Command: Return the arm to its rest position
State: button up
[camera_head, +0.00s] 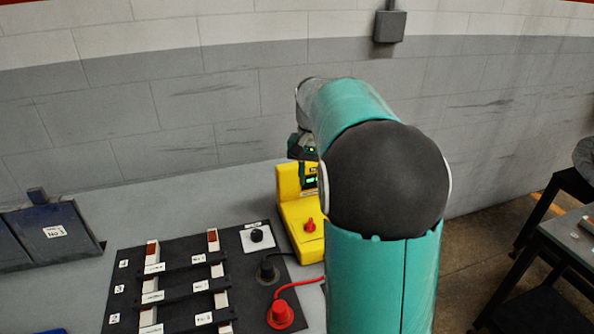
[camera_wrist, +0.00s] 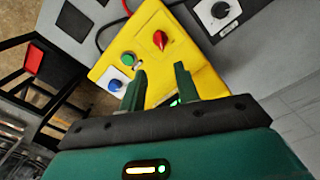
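My arm is stretched out over the grey bench, its green links and black joint filling the middle of the head view. My gripper (camera_head: 307,165) is at the yellow control box (camera_head: 287,183), partly hidden by my arm. In the wrist view my gripper (camera_wrist: 159,75) has its two green fingers apart, with nothing seen between them but the yellow box (camera_wrist: 187,48). The fingers point at the face bearing a red knob (camera_wrist: 160,40), a green button (camera_wrist: 127,59) and a blue knob (camera_wrist: 115,84). I cannot tell whether the fingers touch the box.
A black board (camera_head: 130,275) with labelled white strips lies on the bench (camera_head: 205,200). A red plug (camera_head: 281,314) with a cable and a black knob (camera_head: 257,235) are beside the yellow box. A brick wall (camera_head: 230,100) stands behind. Dark tables (camera_head: 570,240) are at right.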

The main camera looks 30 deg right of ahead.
jog(key=s+a+r+n+t, duration=0.2)
jog(key=s+a+n, duration=0.1)
jog(key=s+a, duration=0.5)
jog(key=s+a+r+n+t, duration=0.25)
jog(key=s+a, duration=0.25)
jog(key=a, duration=0.6)
jog(key=s+a+f+n+t, duration=0.1)
jog(key=s+a+f+n, duration=0.2)
jog(key=s, duration=0.4)
jog(key=shift+s+a+f, duration=0.15)
jog(key=shift+a+f, duration=0.35)
jog(key=shift+a, duration=0.3)
